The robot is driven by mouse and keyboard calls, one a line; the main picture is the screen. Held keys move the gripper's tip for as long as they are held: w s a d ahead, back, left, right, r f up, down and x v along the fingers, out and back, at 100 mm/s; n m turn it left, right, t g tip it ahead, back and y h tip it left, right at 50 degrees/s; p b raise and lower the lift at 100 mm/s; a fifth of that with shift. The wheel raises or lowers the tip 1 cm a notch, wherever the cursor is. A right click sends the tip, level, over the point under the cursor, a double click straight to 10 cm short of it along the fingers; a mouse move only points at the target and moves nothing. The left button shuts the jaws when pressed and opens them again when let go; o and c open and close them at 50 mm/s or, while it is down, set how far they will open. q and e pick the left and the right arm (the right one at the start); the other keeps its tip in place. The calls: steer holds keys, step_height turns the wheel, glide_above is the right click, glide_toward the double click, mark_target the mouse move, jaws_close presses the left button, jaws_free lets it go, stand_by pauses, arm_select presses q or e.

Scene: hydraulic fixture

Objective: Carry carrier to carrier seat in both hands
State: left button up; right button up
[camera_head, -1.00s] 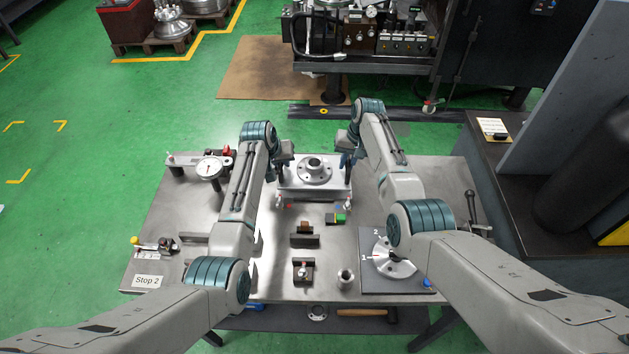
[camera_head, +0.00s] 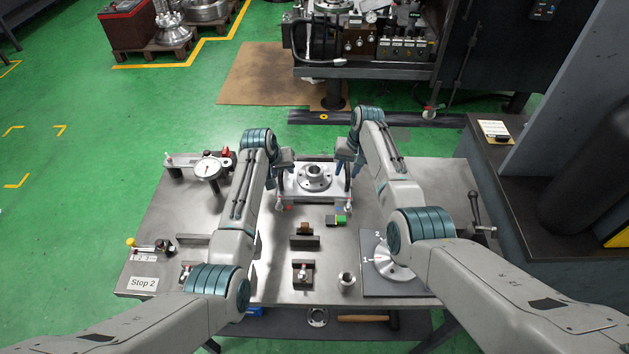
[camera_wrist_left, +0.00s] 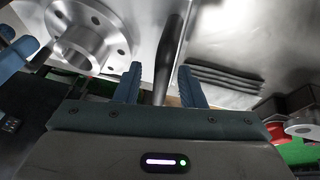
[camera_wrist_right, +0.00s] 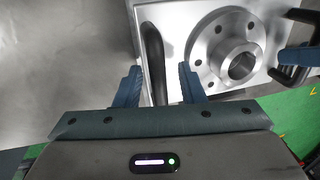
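The carrier (camera_head: 296,188) is a pale metal plate with a round flanged hub (camera_head: 315,178) and a dark bar handle at each side. It sits level at the back middle of the table, low over its seat, which is mostly hidden beneath it. My left gripper (camera_head: 289,172) is at its left side; in the left wrist view the open fingers (camera_wrist_left: 160,84) stand either side of one handle (camera_wrist_left: 168,60). My right gripper (camera_head: 348,168) is at its right side; in the right wrist view its open fingers (camera_wrist_right: 158,84) straddle the other handle (camera_wrist_right: 154,55), with a gap showing.
A dial gauge fixture (camera_head: 208,168) stands at the back left. Small blocks (camera_head: 304,242) and a metal bushing (camera_head: 346,281) stand in front of the carrier. A dark plate (camera_head: 385,284) with a numbered disc lies at the front right, partly behind my right arm.

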arm_select(q)
steer(key=shift+a+r, duration=0.1)
steer(key=shift+r, duration=0.2)
arm_select(e)
steer(key=shift+w+f, duration=0.1)
steer(key=shift+w, duration=0.05)
arm_select(q)
steer(key=v, duration=1.1)
steer(key=shift+s, duration=0.2)
arm_select(e)
step_height(320, 180, up, 12)
steer(key=d, duration=0.2)
steer(key=shift+d, duration=0.2)
arm_select(q)
steer(key=shift+s+a, duration=0.1)
arm_select(e)
steer(key=shift+f, duration=0.2)
